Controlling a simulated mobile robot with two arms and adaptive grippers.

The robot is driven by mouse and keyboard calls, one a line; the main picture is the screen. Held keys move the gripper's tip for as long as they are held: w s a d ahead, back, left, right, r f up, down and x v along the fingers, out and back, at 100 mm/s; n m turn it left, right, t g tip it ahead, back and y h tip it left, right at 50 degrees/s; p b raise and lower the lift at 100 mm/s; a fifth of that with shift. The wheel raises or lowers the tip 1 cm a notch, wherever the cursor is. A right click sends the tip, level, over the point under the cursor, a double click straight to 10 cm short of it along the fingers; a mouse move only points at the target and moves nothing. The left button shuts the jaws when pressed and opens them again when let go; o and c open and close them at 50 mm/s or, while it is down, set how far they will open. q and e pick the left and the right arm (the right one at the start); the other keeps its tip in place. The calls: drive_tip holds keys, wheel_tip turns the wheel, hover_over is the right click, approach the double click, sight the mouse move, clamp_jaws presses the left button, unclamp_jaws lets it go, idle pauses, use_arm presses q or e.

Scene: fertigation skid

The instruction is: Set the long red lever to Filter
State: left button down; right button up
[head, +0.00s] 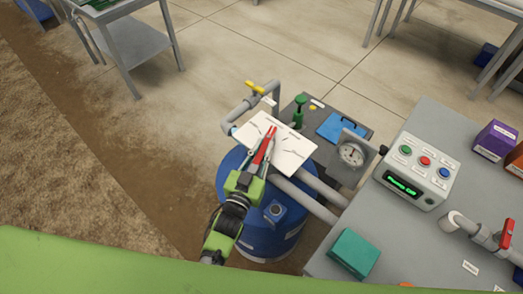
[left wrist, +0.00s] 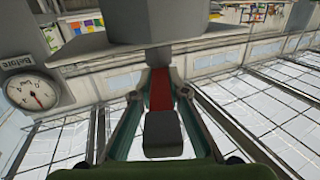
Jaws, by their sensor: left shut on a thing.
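The long red lever (head: 267,145) lies over a white plate (head: 292,152) above the blue tank (head: 228,178). The plate carries dark marks and lettering too small to read, so I cannot tell which position the lever points at. My left gripper (head: 262,157) is shut on the lever, its fingers along both sides. In the left wrist view the red lever (left wrist: 160,90) runs between the two fingers. My right gripper is not in view.
A pressure gauge (head: 351,155) stands right of the plate; it also shows in the left wrist view (left wrist: 33,92). A yellow-handled valve (head: 254,87) is behind. A control box (head: 417,170) and a red-handled valve (head: 506,234) are on the grey bench at right.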

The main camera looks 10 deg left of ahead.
use_arm(q)
drive_tip(key=shift+d, duration=0.1)
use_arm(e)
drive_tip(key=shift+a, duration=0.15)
use_arm(q)
drive_tip(key=c, duration=2)
unclamp_jaws()
drive_tip(key=shift+o, duration=0.2)
drive_tip(key=shift+s, duration=0.1)
drive_tip(key=v, duration=1.1)
drive_tip(key=shift+s, duration=0.4)
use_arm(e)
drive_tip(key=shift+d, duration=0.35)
